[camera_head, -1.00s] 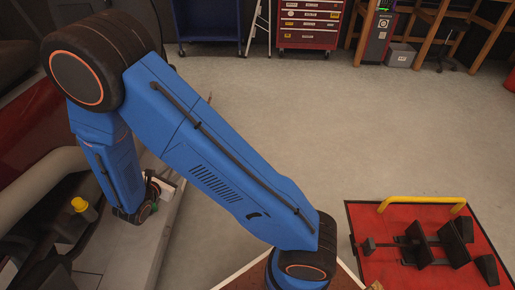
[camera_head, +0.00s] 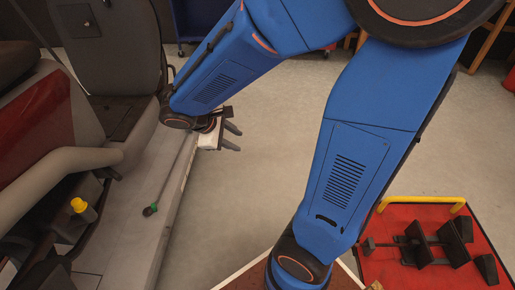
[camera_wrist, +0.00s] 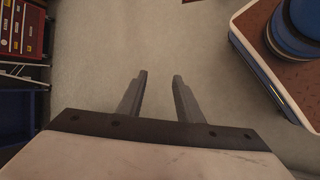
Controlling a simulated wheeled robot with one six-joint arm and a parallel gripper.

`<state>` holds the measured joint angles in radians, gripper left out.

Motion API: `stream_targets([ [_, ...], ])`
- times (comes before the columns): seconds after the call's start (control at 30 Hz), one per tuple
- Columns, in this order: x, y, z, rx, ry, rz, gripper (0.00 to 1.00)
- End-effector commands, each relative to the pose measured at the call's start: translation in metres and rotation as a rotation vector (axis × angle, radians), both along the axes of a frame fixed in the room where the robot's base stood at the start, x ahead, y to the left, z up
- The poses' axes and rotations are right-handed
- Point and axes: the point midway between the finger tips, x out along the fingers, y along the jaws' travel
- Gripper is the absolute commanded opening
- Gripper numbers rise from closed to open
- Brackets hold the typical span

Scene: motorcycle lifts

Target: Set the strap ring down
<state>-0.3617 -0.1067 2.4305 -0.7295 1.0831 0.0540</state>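My gripper (camera_head: 232,137) is at the right edge of the grey lift platform, over the bare floor. In the wrist view my gripper (camera_wrist: 158,76) is open, with two dark parallel fingers apart and only floor between them. I cannot make out a strap ring in either view. A thin rod or strap with a green end (camera_head: 150,210) lies on the grey platform (camera_head: 125,250), apart from the fingers. I cannot tell whether it belongs to the strap ring.
A yellow-capped item (camera_head: 80,206) stands beside the vehicle's grey tube (camera_head: 60,165) at left. A red platform (camera_head: 385,268) with black fittings and a yellow bar (camera_head: 420,200) is at right. In the wrist view, a red drawer cabinet (camera_wrist: 22,28) is top left. The middle floor is clear.

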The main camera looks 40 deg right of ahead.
Motion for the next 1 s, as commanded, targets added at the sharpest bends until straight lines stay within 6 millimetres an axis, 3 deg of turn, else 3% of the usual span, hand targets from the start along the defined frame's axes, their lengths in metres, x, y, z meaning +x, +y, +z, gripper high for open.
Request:
stream_targets([
  [0.3,-0.062,-0.012,0.034,0.258,-0.147,-0.237,0.32],
  [0.6,-0.112,-0.005,0.061,0.506,-0.306,-0.421,0.32],
  [1.0,-0.152,0.015,0.089,0.76,-0.494,-0.567,0.32],
])
